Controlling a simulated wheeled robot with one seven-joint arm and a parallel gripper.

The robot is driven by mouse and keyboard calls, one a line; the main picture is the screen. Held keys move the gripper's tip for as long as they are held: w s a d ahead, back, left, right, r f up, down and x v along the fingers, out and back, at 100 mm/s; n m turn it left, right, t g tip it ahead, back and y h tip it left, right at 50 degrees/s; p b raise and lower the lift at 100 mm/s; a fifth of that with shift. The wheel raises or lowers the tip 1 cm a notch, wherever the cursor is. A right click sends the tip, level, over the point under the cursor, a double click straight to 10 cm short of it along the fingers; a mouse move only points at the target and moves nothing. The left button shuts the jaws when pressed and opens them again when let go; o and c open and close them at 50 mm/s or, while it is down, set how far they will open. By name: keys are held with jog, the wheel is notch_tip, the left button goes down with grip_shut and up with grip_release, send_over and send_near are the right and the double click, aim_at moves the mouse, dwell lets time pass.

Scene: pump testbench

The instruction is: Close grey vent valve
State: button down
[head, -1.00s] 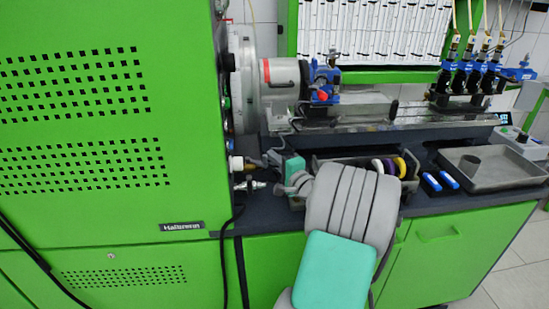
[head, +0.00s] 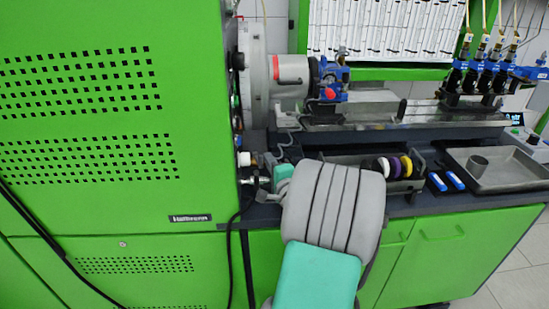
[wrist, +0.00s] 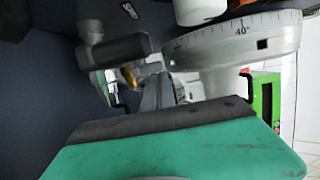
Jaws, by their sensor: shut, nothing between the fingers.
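Small valve fittings stick out of the right side of the green cabinet in the head view: a white-tipped one (head: 243,158) above and a silver one (head: 263,180) below. I cannot tell for sure which is the grey vent valve. In the wrist view, a grey fitting with a dark bar-shaped handle (wrist: 115,50) is at upper left, with a brass piece beside it. My gripper (wrist: 155,88) is shut and empty, just below and right of that handle in the picture. In the head view my arm hides part of the gripper, close to the fittings; contact cannot be told.
A green cabinet (head: 100,110) stands close on the left, with a black hose hanging beside it. A degree wheel (wrist: 235,45) is close in the wrist view. A holder with coloured rings (head: 385,167) and a metal tray (head: 505,168) are on the bench to the right.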

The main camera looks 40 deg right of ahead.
jog(key=shift+w+a, duration=0.3)
jog(key=shift+a, duration=0.55)
jog(key=shift+w+a, duration=0.15)
jog(key=shift+a, duration=0.15)
